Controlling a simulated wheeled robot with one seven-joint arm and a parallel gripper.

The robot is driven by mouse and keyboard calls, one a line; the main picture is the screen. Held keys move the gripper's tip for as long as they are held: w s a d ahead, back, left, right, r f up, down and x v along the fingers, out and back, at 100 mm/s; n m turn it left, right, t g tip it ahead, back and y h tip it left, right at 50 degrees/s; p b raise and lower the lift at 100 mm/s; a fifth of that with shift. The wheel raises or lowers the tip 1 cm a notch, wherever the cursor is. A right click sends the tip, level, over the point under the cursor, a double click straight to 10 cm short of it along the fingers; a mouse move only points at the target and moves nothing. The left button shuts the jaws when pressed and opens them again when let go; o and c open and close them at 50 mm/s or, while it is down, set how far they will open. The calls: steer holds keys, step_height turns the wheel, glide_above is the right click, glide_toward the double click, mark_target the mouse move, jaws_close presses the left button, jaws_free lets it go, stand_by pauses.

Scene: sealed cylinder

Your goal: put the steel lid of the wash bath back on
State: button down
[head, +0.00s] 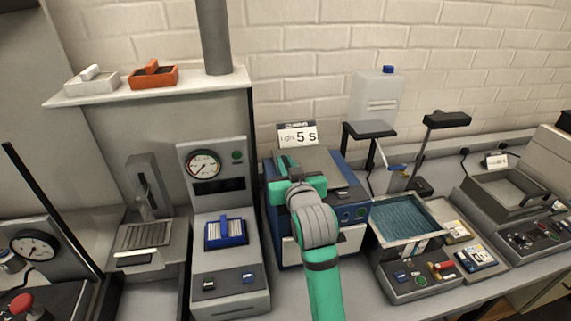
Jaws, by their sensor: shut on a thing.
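My gripper (296,190), teal and grey, is over the top of a blue box-shaped bath (272,222) in the middle of the bench. It is shut on what appears to be the flat grey steel lid (322,160); my wrist and fingers hide the grip. The lid shows behind and to the right of the gripper, over the bath's top. I cannot tell whether it rests on the rim or hangs just above it. A white sign reading "5 s" (298,135) stands behind the bath.
Right of the blue bath is an open basin of teal liquid (405,218). Further right is an empty grey basin (505,188). Left stands a grey gauge unit (216,165) holding a blue block (226,232). A white jug (378,95) stands behind. The bench is crowded.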

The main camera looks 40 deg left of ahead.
steer(key=shift+f, duration=0.1)
steer(key=c, duration=1.8)
jaws_free()
steer(key=shift+f, duration=0.1)
